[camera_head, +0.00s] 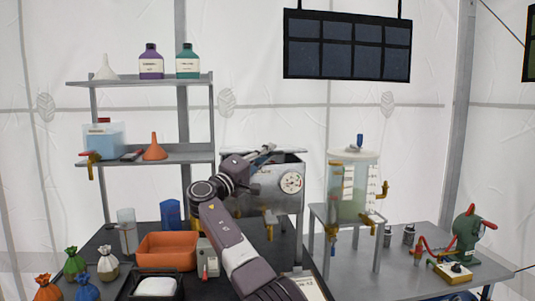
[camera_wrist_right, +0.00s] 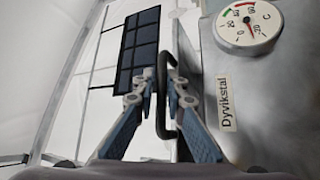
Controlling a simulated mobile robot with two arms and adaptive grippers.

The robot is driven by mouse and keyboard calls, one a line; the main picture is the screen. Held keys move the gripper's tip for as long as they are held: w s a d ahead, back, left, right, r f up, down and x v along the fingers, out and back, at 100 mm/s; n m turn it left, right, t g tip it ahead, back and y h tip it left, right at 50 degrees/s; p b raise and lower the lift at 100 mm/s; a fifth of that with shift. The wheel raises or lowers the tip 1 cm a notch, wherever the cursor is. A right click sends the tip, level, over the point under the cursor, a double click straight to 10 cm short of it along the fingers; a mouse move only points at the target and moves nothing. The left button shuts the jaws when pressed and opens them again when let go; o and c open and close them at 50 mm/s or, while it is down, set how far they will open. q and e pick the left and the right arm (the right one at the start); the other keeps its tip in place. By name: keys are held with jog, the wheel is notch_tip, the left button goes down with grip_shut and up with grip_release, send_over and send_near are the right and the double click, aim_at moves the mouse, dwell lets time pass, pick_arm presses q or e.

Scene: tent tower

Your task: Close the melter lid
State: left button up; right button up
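The melter (camera_head: 262,185) is a grey metal box with a round dial on its front, right of centre in the head view. Its lid (camera_head: 290,151) looks about flat on top; whether a small gap remains is unclear, as my arm hides part of it. My right gripper (camera_head: 266,153) is at the lid's front edge. My left gripper is not in view.
A translucent tank (camera_head: 352,188) on a metal stand is right of the melter. An orange tray (camera_head: 166,252) and coloured sacks (camera_head: 75,264) are at the left. A shelf (camera_head: 190,153) with a funnel stands behind. A green hand-cranked device (camera_head: 466,228) is at the right.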

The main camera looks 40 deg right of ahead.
dwell(0.3)
jog(key=v, duration=1.2)
jog(key=shift+s, duration=0.1)
jog(key=shift+f, duration=0.1)
